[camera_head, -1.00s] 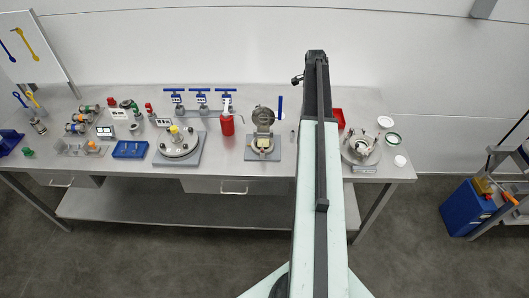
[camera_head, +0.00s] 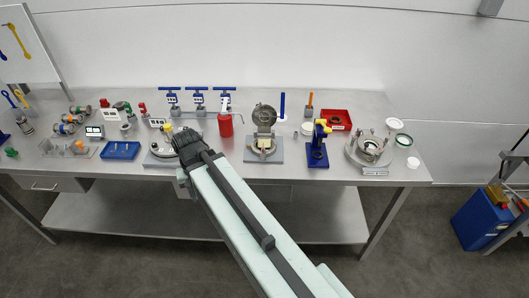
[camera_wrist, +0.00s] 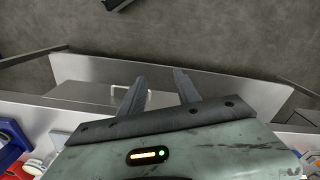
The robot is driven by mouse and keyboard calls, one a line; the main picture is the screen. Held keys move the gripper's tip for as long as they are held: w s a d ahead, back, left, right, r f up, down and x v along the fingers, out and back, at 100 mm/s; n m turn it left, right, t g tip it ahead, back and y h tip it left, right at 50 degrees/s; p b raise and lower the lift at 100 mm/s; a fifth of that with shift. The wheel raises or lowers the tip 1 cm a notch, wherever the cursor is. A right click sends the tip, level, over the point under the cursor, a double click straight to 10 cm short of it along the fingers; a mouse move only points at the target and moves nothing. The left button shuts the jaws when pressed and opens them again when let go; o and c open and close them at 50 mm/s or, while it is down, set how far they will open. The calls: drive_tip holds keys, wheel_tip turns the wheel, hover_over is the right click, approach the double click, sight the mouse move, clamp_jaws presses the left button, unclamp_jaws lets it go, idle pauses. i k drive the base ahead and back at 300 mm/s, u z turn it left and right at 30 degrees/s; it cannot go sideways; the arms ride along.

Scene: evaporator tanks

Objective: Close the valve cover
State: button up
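The valve cover (camera_head: 264,115) is a round grey metal lid in the head view. It stands raised, hinged at the back of a small valve body (camera_head: 264,143). The body sits on a grey square plate (camera_head: 276,158) near the table's front edge, and its pale inside shows. My gripper (camera_wrist: 158,88) is open and empty in the wrist view. Its two dark fingers are spread over the table's front edge, a drawer handle and the floor. In the head view my arm ends left of the valve, by a round lidded fixture (camera_head: 162,150); the fingers are hidden there.
A red canister (camera_head: 225,125) stands just left of the valve. A blue stand with a yellow top (camera_head: 318,150) is to its right, and a flanged fixture (camera_head: 367,148) farther right. A blue upright handle (camera_head: 282,104) is behind. Bare table (camera_head: 295,158) lies right of the plate.

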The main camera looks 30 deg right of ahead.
sight(263, 127)
drive_tip(key=u, duration=0.95)
drive_tip(key=i, duration=0.75)
drive_tip(key=z, duration=2.3)
